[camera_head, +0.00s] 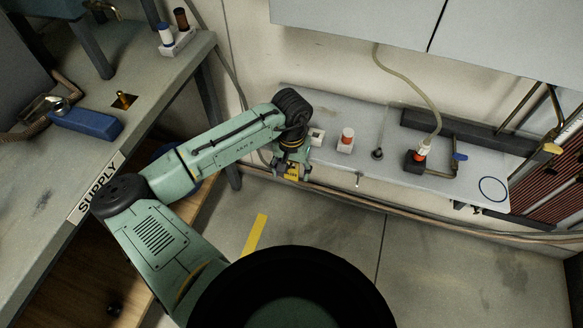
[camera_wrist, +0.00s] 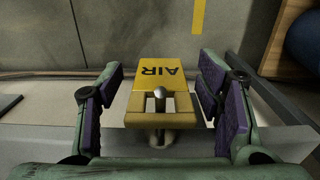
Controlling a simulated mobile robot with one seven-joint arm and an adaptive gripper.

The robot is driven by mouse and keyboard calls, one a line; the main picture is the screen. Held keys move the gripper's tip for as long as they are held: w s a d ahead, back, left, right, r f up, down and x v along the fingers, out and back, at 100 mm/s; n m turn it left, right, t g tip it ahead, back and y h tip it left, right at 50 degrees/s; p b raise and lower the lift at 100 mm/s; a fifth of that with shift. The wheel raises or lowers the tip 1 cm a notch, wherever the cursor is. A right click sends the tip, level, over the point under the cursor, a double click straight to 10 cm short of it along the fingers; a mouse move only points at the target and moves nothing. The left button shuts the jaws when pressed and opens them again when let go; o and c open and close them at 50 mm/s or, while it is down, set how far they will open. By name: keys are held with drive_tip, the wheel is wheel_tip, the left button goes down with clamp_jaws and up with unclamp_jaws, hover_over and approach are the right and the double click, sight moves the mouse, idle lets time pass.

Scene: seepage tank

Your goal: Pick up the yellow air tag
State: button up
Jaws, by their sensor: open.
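The yellow air tag (camera_wrist: 160,73) carries the black letters AIR, upside down in the wrist view. It hangs at the edge of the light grey shelf, by a pale metal peg with a round tip. My gripper (camera_wrist: 161,108) is open, with one purple-padded finger on each side of the tag and a visible gap to both.
The grey wall shelf (camera_head: 330,112) bears a white block with a red-orange cap (camera_head: 346,140) and a black block with an orange-and-white top (camera_head: 417,158). A workbench marked SUPPLY (camera_head: 95,188) stands at left. Pipes run below the shelf. The floor (camera_head: 340,225) in front is clear.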

drive_tip(key=shift+f, duration=0.1)
drive_tip(key=shift+c, duration=0.2)
drive_tip(key=c, duration=0.9)
drive_tip(key=shift+r+b, duration=0.4)
drive_tip(key=shift+r, duration=0.1)
drive_tip(key=s+a+b, duration=0.1)
drive_tip(key=s+b, duration=0.1)
drive_tip(key=s, duration=0.2)
wheel_tip(320, 180, up, 14)
drive_tip(key=shift+w, duration=0.15)
